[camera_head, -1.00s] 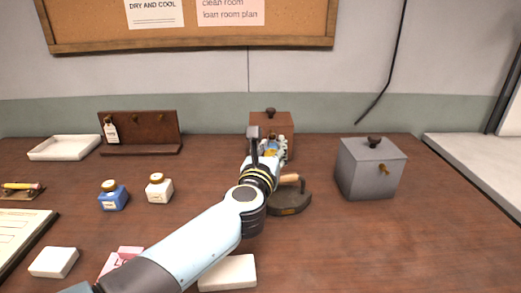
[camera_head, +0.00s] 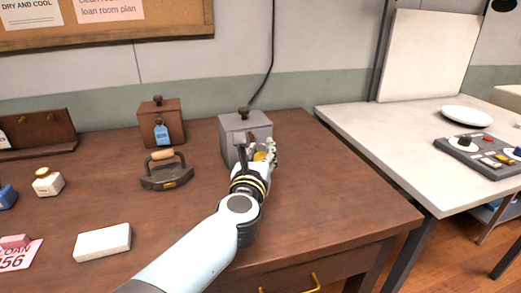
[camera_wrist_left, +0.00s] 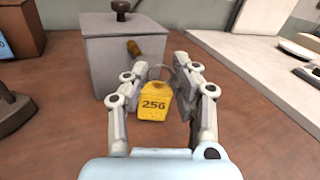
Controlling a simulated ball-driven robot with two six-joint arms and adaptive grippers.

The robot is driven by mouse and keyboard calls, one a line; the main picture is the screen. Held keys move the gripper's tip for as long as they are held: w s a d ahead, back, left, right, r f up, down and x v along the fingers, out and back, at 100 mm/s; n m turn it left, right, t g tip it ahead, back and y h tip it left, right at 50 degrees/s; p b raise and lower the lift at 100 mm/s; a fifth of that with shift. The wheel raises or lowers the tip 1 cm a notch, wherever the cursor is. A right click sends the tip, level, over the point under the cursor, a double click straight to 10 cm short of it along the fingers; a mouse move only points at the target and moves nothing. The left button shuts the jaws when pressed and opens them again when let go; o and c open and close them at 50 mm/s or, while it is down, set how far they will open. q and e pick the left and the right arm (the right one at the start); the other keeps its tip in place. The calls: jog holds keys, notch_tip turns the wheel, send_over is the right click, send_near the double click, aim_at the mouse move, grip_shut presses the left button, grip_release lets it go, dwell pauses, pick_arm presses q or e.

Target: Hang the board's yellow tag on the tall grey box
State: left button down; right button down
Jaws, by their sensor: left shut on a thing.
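The tall grey box (camera_head: 236,130) stands on the brown table in the head view, with a dark knob on its lid. In the left wrist view the grey box (camera_wrist_left: 115,60) shows a brass peg (camera_wrist_left: 134,48) on its front. My left gripper (camera_head: 262,155) is in front of the box in the head view. In the left wrist view my left gripper (camera_wrist_left: 158,78) is shut on the ring of the yellow tag (camera_wrist_left: 154,101), marked 256. The tag hangs below the fingers, close to the box, its ring right of and lower than the peg. My right gripper is out of view.
A brown box (camera_head: 161,124) with a blue tag (camera_head: 161,134) and an old iron (camera_head: 166,172) stand left of the grey box. A wooden board with hooks (camera_head: 40,132) is at far left. Table is clear to the right.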

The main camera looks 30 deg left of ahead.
aim_at(254, 138)
pick_arm(q)
jog(key=shift+w+a+f, duration=0.15)
jog(key=shift+w+a, duration=0.7)
jog(key=shift+a, duration=0.3)
jog(key=shift+w+a+f, duration=0.15)
jog(key=shift+w+a, duration=0.65)
jog(key=shift+a, duration=0.3)
jog(key=shift+w+a+f+b, duration=0.15)
jog(key=shift+w+a+b, duration=0.2)
jog(key=shift+a+b, duration=0.1)
jog(key=shift+a+f, duration=0.1)
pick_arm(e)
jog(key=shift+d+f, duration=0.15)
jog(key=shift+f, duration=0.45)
